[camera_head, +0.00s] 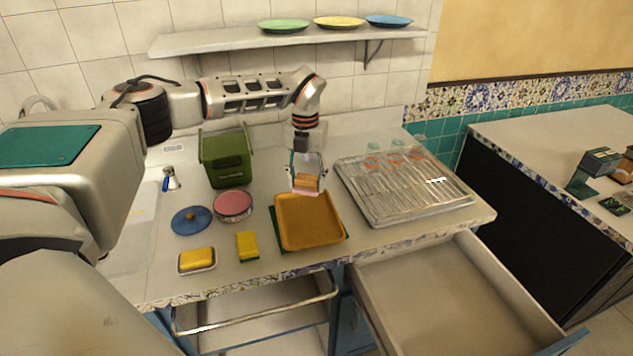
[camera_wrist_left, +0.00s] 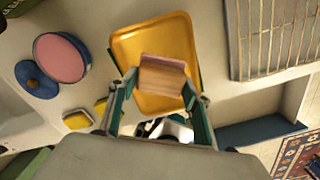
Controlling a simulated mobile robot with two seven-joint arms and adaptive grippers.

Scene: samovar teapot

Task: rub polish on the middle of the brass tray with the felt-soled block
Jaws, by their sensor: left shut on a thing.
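The brass tray (camera_head: 310,238) lies flat on a green mat (camera_head: 343,238) near the counter's front edge. My left gripper (camera_head: 307,180) is shut on the wooden felt-soled block (camera_head: 307,183) at the tray's far edge. In the left wrist view, the block (camera_wrist_left: 162,80) sits between the fingers, its pink sole edge showing, with the tray (camera_wrist_left: 178,35) behind it. I cannot tell whether the sole touches the tray. An open round tin with a pink filling (camera_head: 233,204) stands left of the tray, beside a blue lid (camera_head: 191,220). My right gripper is out of view.
A ribbed metal drainer (camera_head: 400,190) stands right of the tray. A green bin (camera_head: 228,160) is behind the tin. A yellow sponge (camera_head: 247,245) and a dish with a yellow piece (camera_head: 197,259) lie at the front left. An open drawer (camera_head: 455,300) juts out at the front right.

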